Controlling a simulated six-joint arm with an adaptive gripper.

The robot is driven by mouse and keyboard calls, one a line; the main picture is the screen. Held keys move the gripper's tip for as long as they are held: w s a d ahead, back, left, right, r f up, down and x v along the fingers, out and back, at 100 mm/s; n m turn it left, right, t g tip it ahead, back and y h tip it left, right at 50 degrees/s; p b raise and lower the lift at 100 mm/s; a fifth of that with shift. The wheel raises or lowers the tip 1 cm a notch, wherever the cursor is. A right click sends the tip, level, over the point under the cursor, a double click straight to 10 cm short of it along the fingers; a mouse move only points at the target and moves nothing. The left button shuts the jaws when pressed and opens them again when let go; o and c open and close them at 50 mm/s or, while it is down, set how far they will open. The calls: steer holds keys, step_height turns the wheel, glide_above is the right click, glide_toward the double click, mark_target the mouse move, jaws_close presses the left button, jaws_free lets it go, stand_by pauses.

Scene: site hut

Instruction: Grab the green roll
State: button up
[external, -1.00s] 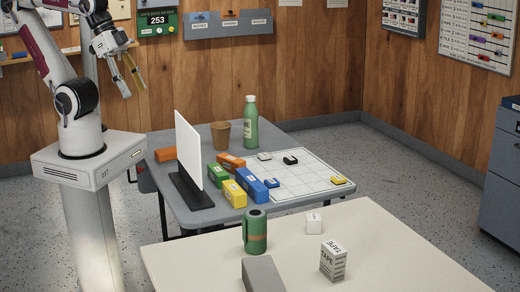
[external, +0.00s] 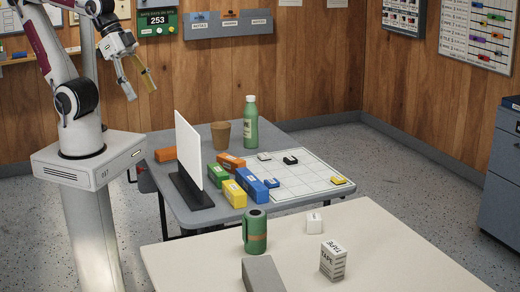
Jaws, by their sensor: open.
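A green roll (external: 255,232) stands upright on the near cream table, at its left back part. It is a cylinder with a dark opening in its top and a brownish band on its side. My gripper (external: 141,87) is at the upper left, high in the air left of the grey table. Its two fingers are spread apart with nothing between them. It is well away from the green roll and touches nothing.
On the cream table (external: 400,262) are a grey block (external: 262,274), a white cube (external: 314,222) and a tape box (external: 333,260). The grey table (external: 172,199) carries a white upright panel (external: 188,150), coloured boxes, a brown cup (external: 221,135) and a green bottle (external: 251,122).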

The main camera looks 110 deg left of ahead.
steer(key=w+d+f+t+h, duration=0.1)
steer(key=w+d+f, duration=0.1)
steer(key=w, duration=0.5)
steer(key=w+d+f+t, duration=0.1)
steer(key=w+d, duration=0.2)
steer(key=w, duration=0.3)
steer(key=n+t, duration=0.1)
steer(key=t, duration=0.2)
glide_above(246, 213)
steer(key=s, duration=0.7)
step_height(246, 213, down, 12)
steer(key=f, duration=0.3)
steer(key=w+f+t+y, duration=0.1)
steer(key=f, duration=0.1)
steer(key=f+y, duration=0.1)
steer(key=f, duration=0.2)
steer(key=shift+w+d+f+t, duration=0.25)
steer(key=shift+w+f+t, duration=0.05)
steer(key=shift+w+f, duration=0.1)
steer(key=shift+f+t+y, duration=0.3)
steer(key=shift+f+t, duration=0.1)
steer(key=shift+f, duration=0.4)
steer(key=shift+x, duration=1.25)
